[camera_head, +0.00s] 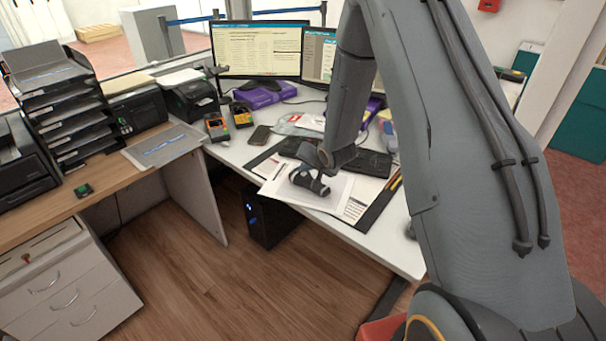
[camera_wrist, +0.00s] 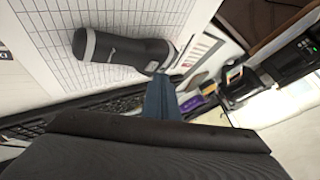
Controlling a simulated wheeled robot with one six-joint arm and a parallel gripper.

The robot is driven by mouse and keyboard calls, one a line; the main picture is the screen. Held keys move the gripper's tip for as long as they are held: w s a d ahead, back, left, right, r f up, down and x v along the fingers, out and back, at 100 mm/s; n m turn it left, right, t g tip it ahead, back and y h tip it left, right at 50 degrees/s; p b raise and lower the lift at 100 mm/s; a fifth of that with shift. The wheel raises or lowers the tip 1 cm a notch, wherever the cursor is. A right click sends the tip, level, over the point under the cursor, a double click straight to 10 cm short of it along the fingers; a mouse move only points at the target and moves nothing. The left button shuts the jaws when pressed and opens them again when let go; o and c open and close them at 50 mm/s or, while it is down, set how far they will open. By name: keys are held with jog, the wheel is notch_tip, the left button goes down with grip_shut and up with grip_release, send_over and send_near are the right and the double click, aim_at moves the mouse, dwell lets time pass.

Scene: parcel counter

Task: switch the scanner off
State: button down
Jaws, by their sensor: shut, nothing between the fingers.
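A black handheld scanner (camera_head: 310,182) with light grey bands lies on its side on white paper on the desk. In the wrist view the scanner (camera_wrist: 122,49) lies across a printed grid sheet, its wide banded end at the left. My gripper (camera_wrist: 161,90) is shut and empty, its blue-grey fingers pointing at the scanner's narrow right end. I cannot tell whether they touch it. In the head view my gripper (camera_head: 325,164) is low over the paper beside the scanner, partly hidden by my wrist. No switch can be made out.
A keyboard (camera_head: 372,163) lies behind the scanner, and two monitors (camera_head: 262,49) stand at the back. Yellow-and-black devices (camera_head: 216,128) and a phone (camera_head: 259,135) lie to the left. The white desk's front edge is close to the paper.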

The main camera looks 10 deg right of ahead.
jog(key=shift+f, duration=0.45)
dwell(0.5)
jog(key=shift+r, duration=0.1)
jog(key=shift+r+p, duration=0.5)
jog(key=shift+r, duration=0.35)
notch_tip(320, 180, up, 6)
jog(key=p, duration=0.4)
dwell(0.4)
